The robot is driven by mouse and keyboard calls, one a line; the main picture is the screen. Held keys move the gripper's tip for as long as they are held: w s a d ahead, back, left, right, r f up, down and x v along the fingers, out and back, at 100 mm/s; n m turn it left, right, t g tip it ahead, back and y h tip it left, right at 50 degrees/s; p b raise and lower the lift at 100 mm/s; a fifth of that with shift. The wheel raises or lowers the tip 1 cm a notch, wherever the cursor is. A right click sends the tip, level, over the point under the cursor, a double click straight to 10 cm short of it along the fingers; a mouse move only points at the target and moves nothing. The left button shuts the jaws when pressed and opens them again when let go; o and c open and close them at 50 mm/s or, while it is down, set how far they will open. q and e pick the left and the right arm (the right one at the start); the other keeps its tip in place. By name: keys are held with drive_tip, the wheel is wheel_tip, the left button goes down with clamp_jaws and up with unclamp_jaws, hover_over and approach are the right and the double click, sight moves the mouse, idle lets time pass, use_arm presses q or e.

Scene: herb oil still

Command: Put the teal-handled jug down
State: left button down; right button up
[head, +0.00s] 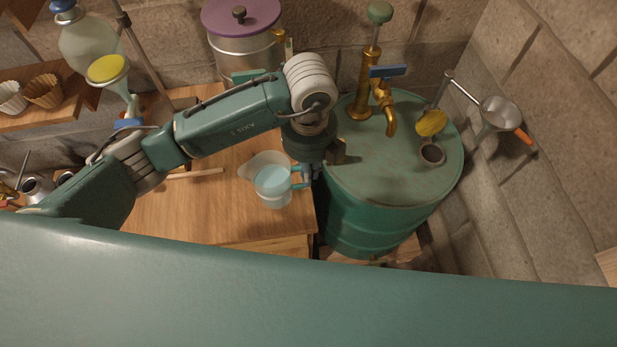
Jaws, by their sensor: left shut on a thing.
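The teal-handled jug (270,181) is clear and pale, with light blue liquid showing inside. It looks upright, over the right part of the wooden table, with its spout to the left and its handle to the right. My left gripper (307,175) reaches down from above at the jug's right side and is shut on the teal handle. The wrist hides part of the fingers. I cannot tell whether the jug's base touches the tabletop. My right gripper is not in view.
A green drum (350,205) with a brass pump (365,85) and a blue-handled tap (387,98) stands close to the right. A purple-lidded metal pot (243,45) is behind. The wooden table (190,215) is clear left of the jug, except for a thin stick (195,174).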

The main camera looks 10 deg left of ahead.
use_arm(q)
drive_tip(key=shift+f+p, duration=0.35)
drive_tip(key=shift+f, duration=1.65)
drive_tip(key=c, duration=1.8)
unclamp_jaws()
drive_tip(key=shift+s, duration=0.1)
wheel_tip(320, 180, up, 11)
drive_tip(key=shift+f+b, duration=0.1)
drive_tip(key=shift+b, duration=0.9)
drive_tip(key=shift+r, duration=0.65)
drive_tip(key=shift+f, duration=0.1)
